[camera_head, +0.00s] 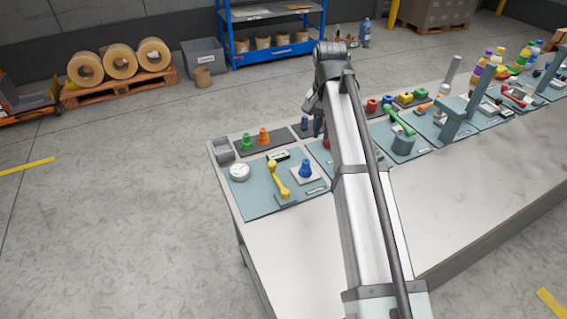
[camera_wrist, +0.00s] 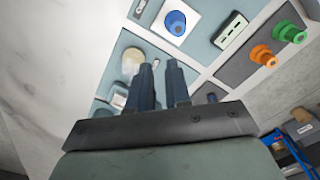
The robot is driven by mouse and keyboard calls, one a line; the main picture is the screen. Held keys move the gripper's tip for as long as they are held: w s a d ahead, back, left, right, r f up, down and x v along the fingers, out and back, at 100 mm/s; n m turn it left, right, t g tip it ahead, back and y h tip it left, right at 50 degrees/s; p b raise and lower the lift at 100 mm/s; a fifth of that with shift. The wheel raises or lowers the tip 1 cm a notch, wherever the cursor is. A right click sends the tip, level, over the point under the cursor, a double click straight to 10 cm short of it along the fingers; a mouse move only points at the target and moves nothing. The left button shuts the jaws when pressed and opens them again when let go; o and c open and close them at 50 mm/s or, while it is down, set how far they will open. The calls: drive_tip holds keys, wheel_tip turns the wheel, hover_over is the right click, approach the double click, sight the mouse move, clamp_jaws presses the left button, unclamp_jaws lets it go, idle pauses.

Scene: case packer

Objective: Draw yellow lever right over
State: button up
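The yellow lever (camera_head: 278,180) stands on the nearest teal panel, at the left end of the bench in the head view. Its round knob is at the upper left and its foot at the lower right. I cannot make it out in the wrist view. My gripper (camera_wrist: 159,67) shows in the wrist view with two dark fingers apart and nothing between them. It is over the neighbouring panel, apart from the lever. In the head view my arm hides most of the gripper.
A blue knob on a white plate (camera_head: 305,170) is right of the lever; the knob also shows in the wrist view (camera_wrist: 175,22). Green (camera_head: 247,141) and orange (camera_head: 263,136) knobs stand behind. The bench front (camera_head: 480,190) is clear.

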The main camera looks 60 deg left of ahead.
drive_tip(key=shift+m, duration=0.3)
drive_tip(key=w+d, duration=0.1)
drive_tip(key=w+d+f, duration=0.1)
drive_tip(key=w, duration=0.1)
drive_tip(key=shift+w+d+f, duration=0.1)
drive_tip(key=shift+w+d, duration=0.15)
drive_tip(key=shift+d, duration=0.05)
drive_tip(key=shift+c, duration=1.4)
drive_tip(key=d+f, duration=0.1)
drive_tip(key=w+d+f+g, duration=0.1)
drive_tip(key=d, duration=0.1)
drive_tip(key=shift+w+d+y, duration=0.1)
drive_tip(key=shift+y, duration=0.2)
clamp_jaws()
drive_tip(key=s+a+r+n+g+y, duration=0.2)
drive_tip(key=s+n, duration=0.4)
drive_tip(key=n, duration=0.3)
drive_tip(key=shift+a+n+g+y, duration=0.3)
drive_tip(key=shift+a+g+y, duration=0.6)
drive_tip(key=shift+y, duration=0.5)
